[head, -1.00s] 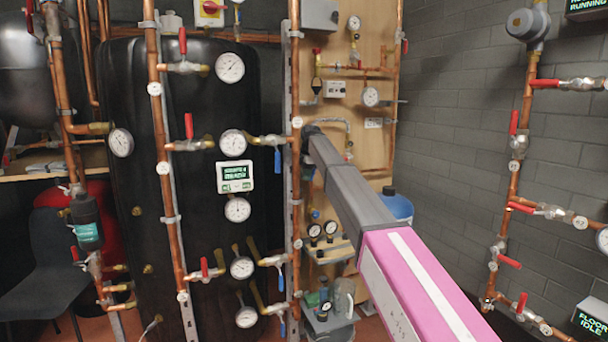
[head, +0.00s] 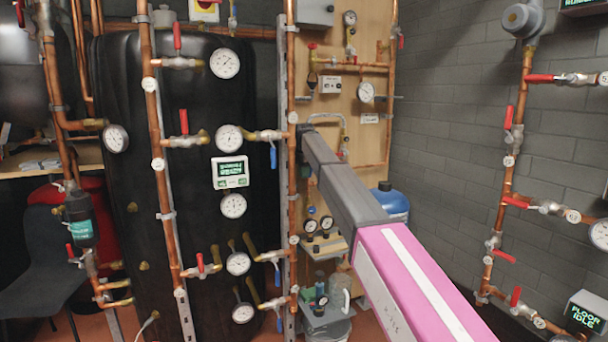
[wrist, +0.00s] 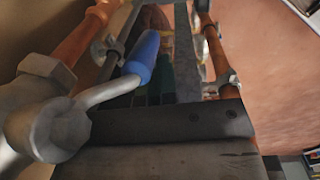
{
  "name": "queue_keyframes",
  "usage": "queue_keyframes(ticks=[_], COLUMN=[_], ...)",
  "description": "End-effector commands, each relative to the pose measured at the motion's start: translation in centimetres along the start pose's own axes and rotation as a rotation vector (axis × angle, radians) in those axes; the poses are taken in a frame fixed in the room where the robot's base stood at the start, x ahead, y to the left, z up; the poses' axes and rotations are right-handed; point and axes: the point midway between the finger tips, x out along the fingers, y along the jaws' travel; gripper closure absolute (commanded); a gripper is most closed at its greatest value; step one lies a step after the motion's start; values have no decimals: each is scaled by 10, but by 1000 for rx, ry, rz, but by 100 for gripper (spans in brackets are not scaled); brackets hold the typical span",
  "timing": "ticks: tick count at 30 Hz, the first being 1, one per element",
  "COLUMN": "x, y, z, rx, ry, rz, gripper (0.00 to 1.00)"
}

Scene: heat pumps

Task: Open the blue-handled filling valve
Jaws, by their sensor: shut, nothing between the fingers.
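The blue-handled valve shows close up in the wrist view: a blue grip (wrist: 143,57) on a bent metal lever, joined to a steel valve body (wrist: 60,125) on a copper pipe. My gripper (wrist: 168,112) fills the lower middle of that view as a dark block, shut and empty. The lever lies just beyond and left of its front edge. I cannot tell whether they touch. In the head view my arm reaches to the board beside the copper riser, and its end hides the fingers and this valve.
A copper riser (head: 293,190) stands just left of my arm's end, with other blue-lever valves (head: 273,157) on its left branches. A wooden board (head: 365,140) with gauges stands behind. A grey block wall (head: 450,130) is further right.

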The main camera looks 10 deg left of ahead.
Motion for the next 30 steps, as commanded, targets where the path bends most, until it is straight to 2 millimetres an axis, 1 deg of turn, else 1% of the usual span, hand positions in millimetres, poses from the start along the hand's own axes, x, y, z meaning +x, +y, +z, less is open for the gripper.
queue_keyframes(ticks=[5,8,15,21,25,30], x=[-8,-22,-68,-97,-105,-108], y=[0,1,1,1,0,0], z=[1,1,0,0,0,0], rx=[1,1,0,0,0,0], ry=[-2,-1,-1,-1,0,0], rz=[1,2,2,2,0,-1], gripper=[100,100,100,100,100,100])
